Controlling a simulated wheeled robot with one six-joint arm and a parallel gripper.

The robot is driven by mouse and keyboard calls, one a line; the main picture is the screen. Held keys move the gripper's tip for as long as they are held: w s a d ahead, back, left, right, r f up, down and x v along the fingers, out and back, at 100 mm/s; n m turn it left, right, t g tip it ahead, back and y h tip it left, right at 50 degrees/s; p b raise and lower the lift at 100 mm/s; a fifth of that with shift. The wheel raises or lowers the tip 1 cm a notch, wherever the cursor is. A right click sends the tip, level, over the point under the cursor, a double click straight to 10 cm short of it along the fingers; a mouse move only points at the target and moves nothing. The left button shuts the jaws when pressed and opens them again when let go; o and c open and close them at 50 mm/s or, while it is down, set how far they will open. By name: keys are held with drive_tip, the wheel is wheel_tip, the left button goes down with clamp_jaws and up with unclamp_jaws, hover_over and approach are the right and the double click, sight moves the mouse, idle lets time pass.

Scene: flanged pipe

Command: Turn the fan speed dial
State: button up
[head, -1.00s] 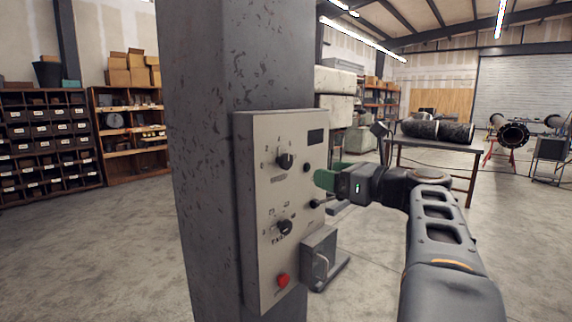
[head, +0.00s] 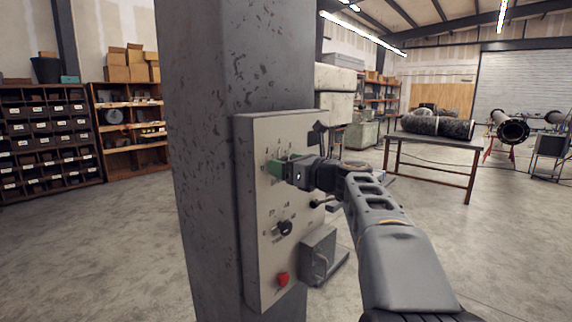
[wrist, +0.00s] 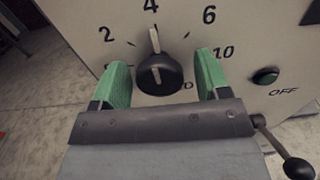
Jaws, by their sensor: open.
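The fan speed dial (wrist: 158,76) is a black knob with a white pointer line on the grey control panel (head: 255,262). In the wrist view its pointer is up near the 4, with 2, 6 and 10 also printed around it. My gripper (wrist: 161,62) is open, its green fingers on the left and right of the knob with gaps showing. I cannot tell whether the tips reach the panel. In the head view my gripper (head: 275,168) is at the panel's upper part and hides this knob. Part of the label below the knob is hidden.
A second black knob (head: 285,228) and a red button (head: 282,279) are lower on the panel. A ball-ended lever (wrist: 299,168) sticks out at right, and an OFF button (wrist: 265,76) is beside the dial. A grey box (head: 318,253) juts out below. The panel is on a pillar (head: 205,160).

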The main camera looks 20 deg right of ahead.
drive_tip(key=c, duration=0.9)
drive_tip(key=shift+f+n+b, duration=0.1)
drive_tip(key=shift+n+b, duration=0.2)
drive_tip(key=n+b, duration=0.3)
drive_tip(key=shift+f+n, duration=0.15)
drive_tip(key=shift+n, duration=0.25)
drive_tip(key=n+b, duration=0.3)
drive_tip(key=n, duration=0.1)
drive_tip(key=shift+w+d+n, duration=0.1)
drive_tip(key=shift+n, duration=0.2)
drive_tip(key=n+b, duration=0.3)
drive_tip(key=n, duration=0.2)
drive_tip(key=n+b, duration=0.1)
drive_tip(key=n, duration=0.1)
drive_tip(key=n+b, duration=0.1)
drive_tip(key=shift+r+n, duration=0.25)
drive_tip(key=shift+n, duration=0.35)
